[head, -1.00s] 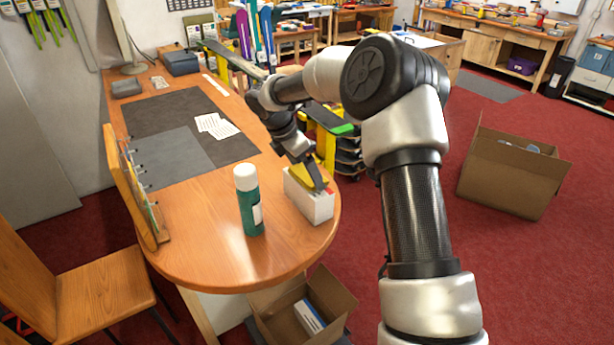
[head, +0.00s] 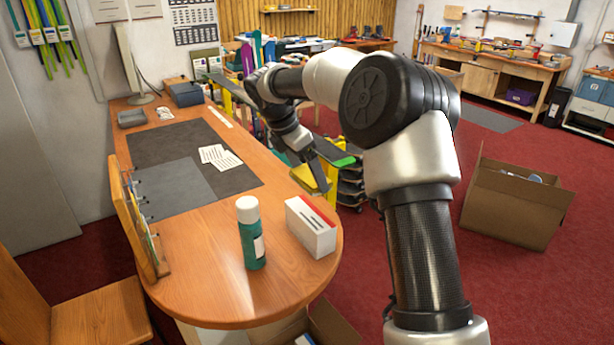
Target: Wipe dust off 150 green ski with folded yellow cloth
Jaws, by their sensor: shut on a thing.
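My gripper (head: 322,178) is shut on the folded yellow cloth (head: 307,178). It holds the cloth in the air near the table's right edge, behind the white box (head: 313,232) in the head view. A long dark ski with a green end (head: 343,161) lies behind my gripper, beyond the table's right edge. My arm and gripper hide much of its length. Any dust on it is too small to make out, and I cannot read a number on it.
The wooden table (head: 205,290) bears a green bottle (head: 253,240), a dark mat (head: 150,147) and papers (head: 219,157). Upright skis (head: 257,48) stand at the back. A cardboard box (head: 515,205) sits on the red floor at the right, with clear floor around it.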

